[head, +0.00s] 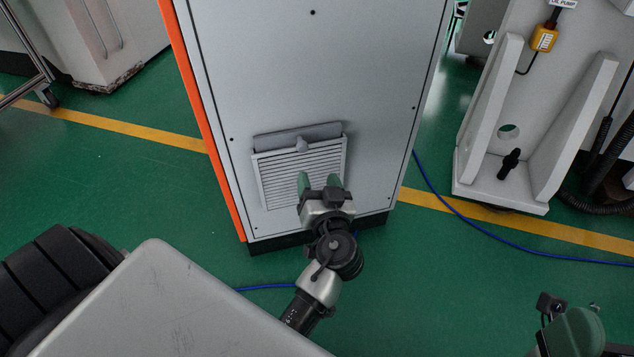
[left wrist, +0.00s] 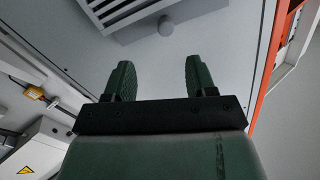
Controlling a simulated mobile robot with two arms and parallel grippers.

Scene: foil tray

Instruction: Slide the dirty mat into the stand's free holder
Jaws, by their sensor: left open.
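I make out no separate dirty mat, and neither the stand nor its holders can be identified in view. A louvred vent (head: 280,178) sits low on the front of a grey cabinet. A grey flap or strip (head: 280,139) with a round knob (head: 302,144) lies along its top; the knob also shows in the left wrist view (left wrist: 166,25). My left gripper (head: 319,180) is open and empty, its green fingers in front of the vent's lower part, hiding some slats. In the left wrist view the fingers (left wrist: 161,75) stand apart below the knob. A green part at bottom right, probably my right gripper (head: 575,332), is cut off.
The cabinet (head: 320,65) has an orange left edge. A white machine base (head: 505,180) with upright ribs stands at right. A blue cable (head: 470,222) crosses the green floor. A wheeled frame (head: 45,95) is at upper left. Floor left of the cabinet is clear.

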